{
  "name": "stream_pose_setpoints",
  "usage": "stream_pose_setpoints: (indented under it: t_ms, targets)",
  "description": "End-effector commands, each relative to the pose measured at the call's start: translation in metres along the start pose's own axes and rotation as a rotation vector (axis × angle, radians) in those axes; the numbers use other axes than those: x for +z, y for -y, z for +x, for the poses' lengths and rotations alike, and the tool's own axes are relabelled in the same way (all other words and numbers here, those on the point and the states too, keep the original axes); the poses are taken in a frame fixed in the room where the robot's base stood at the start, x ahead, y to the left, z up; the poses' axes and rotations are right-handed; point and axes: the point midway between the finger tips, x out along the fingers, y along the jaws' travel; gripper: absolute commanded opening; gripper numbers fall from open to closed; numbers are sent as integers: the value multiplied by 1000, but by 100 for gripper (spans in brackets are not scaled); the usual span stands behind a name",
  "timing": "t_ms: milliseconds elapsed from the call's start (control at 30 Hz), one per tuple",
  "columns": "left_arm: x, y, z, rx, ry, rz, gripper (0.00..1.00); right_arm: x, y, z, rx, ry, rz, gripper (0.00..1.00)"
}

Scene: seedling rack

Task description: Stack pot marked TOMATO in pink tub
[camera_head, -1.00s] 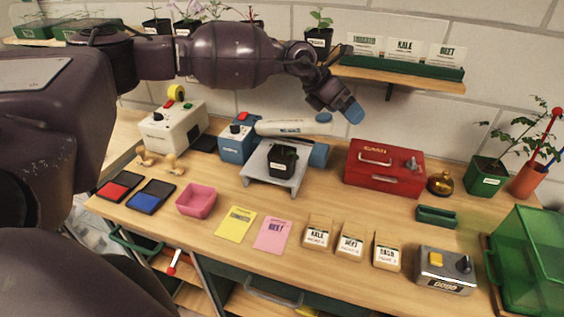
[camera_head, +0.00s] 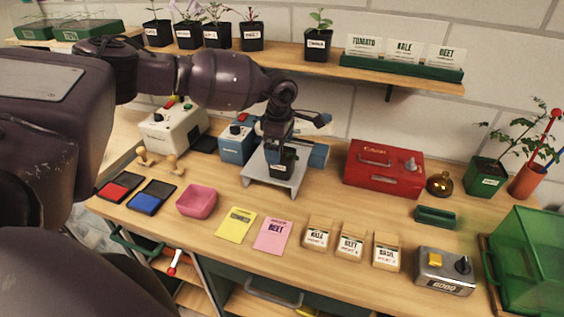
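A small black pot (camera_head: 281,166) with a white label stands on the grey stand (camera_head: 277,190) at the middle of the bench. Its label is too small to read, so I cannot tell whether it says TOMATO. My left gripper (camera_head: 281,147) points down right over this pot and hides its top. I cannot tell whether the fingers are apart or closed on it. The pink tub (camera_head: 196,201) sits empty on the bench, to the left of the stand. My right gripper is out of view.
Several black potted seedlings, one a pot (camera_head: 318,44), stand on the wall shelf by a TOMATO card (camera_head: 364,46). A blue device (camera_head: 237,143) is left of the stand; a red case (camera_head: 384,168) is right. Yellow (camera_head: 236,224) and pink (camera_head: 272,236) packets lie in front.

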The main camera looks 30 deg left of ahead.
Motion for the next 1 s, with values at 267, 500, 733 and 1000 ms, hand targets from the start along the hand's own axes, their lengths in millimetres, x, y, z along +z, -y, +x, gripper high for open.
stream_pose_setpoints:
  t_ms: [267,500,733,1000]
  targets:
    - [3,1,18,-1,-1,1,100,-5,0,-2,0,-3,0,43]
    - [8,1,50,-1,0,-1,100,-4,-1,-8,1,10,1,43]
    - [7,1,60,1,0,-1,100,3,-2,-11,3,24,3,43]
    - [7,1,60,1,1,-1,82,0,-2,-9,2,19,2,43]
